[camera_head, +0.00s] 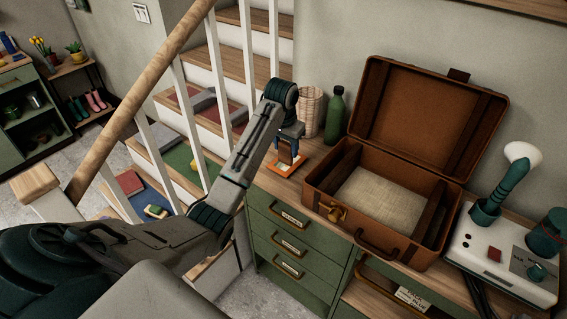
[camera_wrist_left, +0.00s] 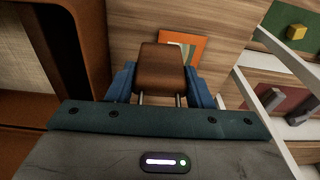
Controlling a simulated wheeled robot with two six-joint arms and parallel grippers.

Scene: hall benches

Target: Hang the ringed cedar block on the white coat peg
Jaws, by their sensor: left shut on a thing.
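My left gripper (camera_head: 290,138) reaches over the back left of the wooden bench top and points down. It is shut on a brown block (camera_head: 287,154), which I take to be the cedar block. In the left wrist view the block (camera_wrist_left: 162,68) sits between the blue fingers of the gripper (camera_wrist_left: 160,84). The block is above or at an orange-edged flat piece (camera_head: 279,165) on the bench top; I cannot tell whether they touch. I see no ring on the block; it may be hidden. I cannot make out a white coat peg. My right gripper is not in view.
An open brown suitcase (camera_head: 373,229) stands right of the gripper. A green bottle (camera_head: 334,115) and a pale woven cup (camera_head: 309,108) stand behind it. A white box (camera_head: 478,250) with a button and knob is far right. Stairs with white balusters (camera_head: 190,115) rise left.

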